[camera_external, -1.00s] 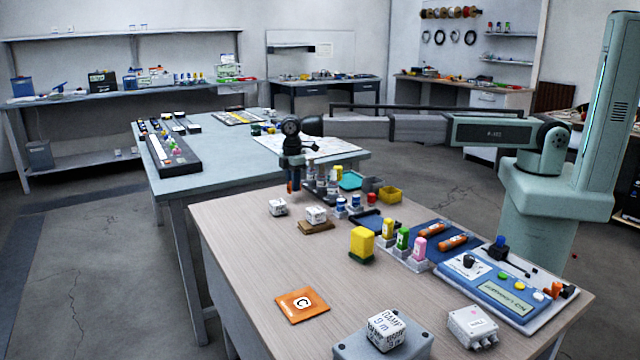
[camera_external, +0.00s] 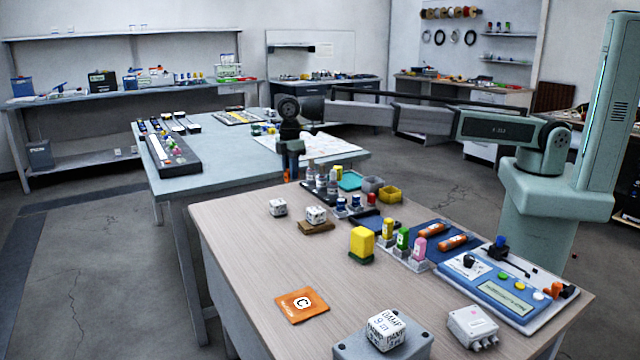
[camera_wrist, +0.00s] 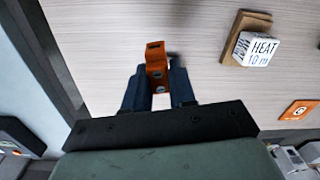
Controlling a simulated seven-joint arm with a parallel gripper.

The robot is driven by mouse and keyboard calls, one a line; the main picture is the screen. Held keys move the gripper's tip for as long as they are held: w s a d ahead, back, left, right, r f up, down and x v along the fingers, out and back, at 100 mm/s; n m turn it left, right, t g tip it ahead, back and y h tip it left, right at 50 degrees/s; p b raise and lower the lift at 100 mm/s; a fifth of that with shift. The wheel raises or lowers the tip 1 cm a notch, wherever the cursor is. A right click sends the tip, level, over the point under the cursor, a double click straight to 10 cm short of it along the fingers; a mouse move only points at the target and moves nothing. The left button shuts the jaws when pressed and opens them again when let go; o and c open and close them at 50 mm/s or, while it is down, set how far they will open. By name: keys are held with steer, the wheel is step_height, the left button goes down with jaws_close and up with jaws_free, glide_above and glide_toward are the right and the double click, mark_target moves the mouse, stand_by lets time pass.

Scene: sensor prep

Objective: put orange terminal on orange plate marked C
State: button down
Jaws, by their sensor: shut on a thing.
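My gripper (camera_external: 291,165) is above the far left part of the wooden table in the external view. In the wrist view my gripper (camera_wrist: 160,92) is shut on an orange terminal (camera_wrist: 156,58), which juts out between the dark fingers, with the tabletop below. The terminal is barely visible in the external view.
A yellow block (camera_external: 361,243) and several bottles stand to the right. A grey box with a cube (camera_external: 345,349) is right of the plate. The tabletop around the plate is clear.

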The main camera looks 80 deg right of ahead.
steer(key=s+a+n, duration=0.2)
steer(key=s+a, duration=0.2)
steer(key=a, duration=0.7)
steer(key=s+a+n, duration=0.1)
steer(key=s+a, duration=0.3)
steer(key=a, duration=0.8)
steer(key=n, duration=0.4)
glide_above(301, 304)
steer(key=shift+f, duration=4.55)
steer(key=shift+f, duration=0.1)
steer(key=c, duration=0.9)
jaws_free()
steer(key=shift+c, duration=0.2)
step_height(301, 304, up, 12)
